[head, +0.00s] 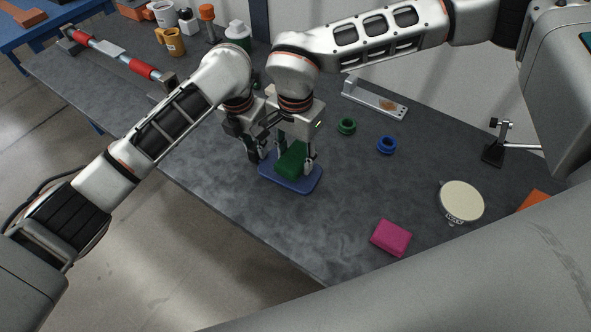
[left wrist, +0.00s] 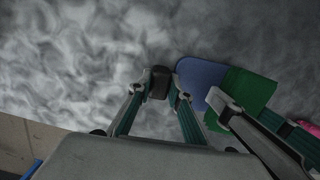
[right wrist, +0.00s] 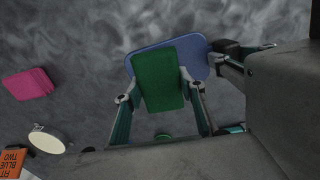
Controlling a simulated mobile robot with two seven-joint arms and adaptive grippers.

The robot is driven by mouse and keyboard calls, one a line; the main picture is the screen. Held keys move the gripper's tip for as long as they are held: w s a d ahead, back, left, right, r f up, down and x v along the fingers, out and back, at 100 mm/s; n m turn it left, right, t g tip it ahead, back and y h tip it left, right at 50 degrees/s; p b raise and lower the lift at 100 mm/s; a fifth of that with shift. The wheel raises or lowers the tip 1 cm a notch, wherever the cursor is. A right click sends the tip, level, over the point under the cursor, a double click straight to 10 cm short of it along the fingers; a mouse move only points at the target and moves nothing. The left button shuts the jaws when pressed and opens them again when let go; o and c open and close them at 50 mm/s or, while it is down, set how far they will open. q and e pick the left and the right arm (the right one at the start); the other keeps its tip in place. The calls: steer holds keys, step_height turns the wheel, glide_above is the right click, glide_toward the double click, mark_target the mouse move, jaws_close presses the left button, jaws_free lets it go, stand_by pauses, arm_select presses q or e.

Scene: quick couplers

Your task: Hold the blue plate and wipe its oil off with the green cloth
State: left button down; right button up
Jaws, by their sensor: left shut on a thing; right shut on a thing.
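The blue plate (head: 310,184) lies flat low over or on the grey table; I cannot tell if it touches. Its blue face also shows in the right wrist view (right wrist: 198,62). My left gripper (head: 256,156) is shut on a dark block (left wrist: 159,82) at the plate's edge, which looks like its grip. The green cloth (head: 291,161), a thick block-like pad, lies over the plate's middle. My right gripper (head: 296,150) is shut on it from above, one finger on each side (right wrist: 155,88). I see no oil on the bare parts; the cloth hides the rest.
A green ring (head: 346,126), a blue ring (head: 387,145), a pink block (head: 391,238) and a cream disc (head: 461,201) lie to the right. A metal bracket (head: 375,98) with a brownish patch stands behind. Mugs (head: 172,42) are at the back left. The table's front edge is close.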

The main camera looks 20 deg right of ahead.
arm_select(q)
steer(key=shift+f, duration=0.1)
stand_by(0.3)
steer(key=c, duration=1.8)
jaws_free()
steer(key=r, duration=0.4)
steer(key=s+a+r, duration=0.1)
steer(key=r, duration=0.7)
steer(key=shift+s+a, duration=0.15)
steer(key=shift+a, duration=0.05)
